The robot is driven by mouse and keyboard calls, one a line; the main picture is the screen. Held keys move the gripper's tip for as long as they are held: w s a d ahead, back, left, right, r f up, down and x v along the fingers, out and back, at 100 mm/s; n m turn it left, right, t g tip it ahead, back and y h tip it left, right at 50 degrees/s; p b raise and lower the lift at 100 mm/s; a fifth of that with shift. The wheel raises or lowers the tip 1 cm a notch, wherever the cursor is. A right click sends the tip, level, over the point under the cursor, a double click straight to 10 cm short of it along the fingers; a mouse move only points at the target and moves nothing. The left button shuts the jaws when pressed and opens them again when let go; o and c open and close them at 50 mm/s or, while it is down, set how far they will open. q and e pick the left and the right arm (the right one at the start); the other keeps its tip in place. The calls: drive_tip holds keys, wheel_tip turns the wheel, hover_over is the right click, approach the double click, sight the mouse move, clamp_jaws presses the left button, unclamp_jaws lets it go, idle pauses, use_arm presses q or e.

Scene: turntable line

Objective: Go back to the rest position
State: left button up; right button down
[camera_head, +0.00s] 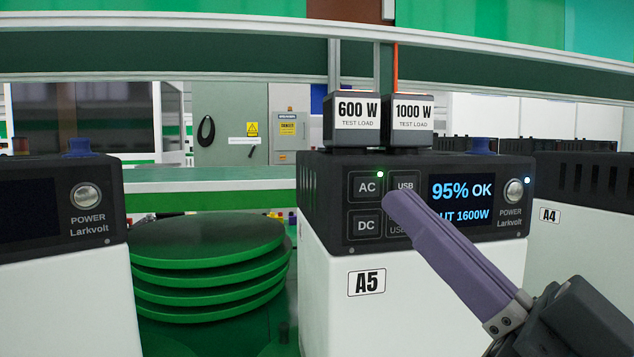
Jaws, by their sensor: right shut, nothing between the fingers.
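My right gripper (398,203) comes in from the lower right. Its purple fingers are shut with nothing between them. The fingertips are in front of the panel of the power station labelled A5 (337,263), near the AC, USB and DC buttons; I cannot tell whether they touch it. The fingers hide part of the USB buttons and the screen's lower left. The screen (463,189) reads 95% OK and, partly covered, 1600W. A green light shows by the AC button (366,186). My left gripper is not in view.
Test loads marked 600 W (357,120) and 1000 W (408,118) stand on A5. Another power station (62,200) with a dark screen is at left, and one labelled A4 (585,230) at right. Stacked green discs (208,240) fill the gap left of A5.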

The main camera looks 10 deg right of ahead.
idle(0.3)
drive_tip(key=s+d+f+m+g+h+p, duration=0.2)
drive_tip(key=d+f+m+g+h+p, duration=0.35)
drive_tip(key=f+g+h+p, duration=0.5)
drive_tip(key=s+r+g+h+p, duration=0.1)
drive_tip(key=s+g+h+p, duration=0.45)
drive_tip(key=s, duration=1.15)
wheel_tip(320, 180, up, 36)
drive_tip(key=g+y+p, duration=0.1)
drive_tip(key=y+p, duration=0.1)
drive_tip(key=p, duration=3.2)
drive_tip(key=shift+w+d+r+n+g+p, duration=0.15)
drive_tip(key=shift+w+d+n+g+p, duration=0.2)
drive_tip(key=shift+d+p, duration=0.1)
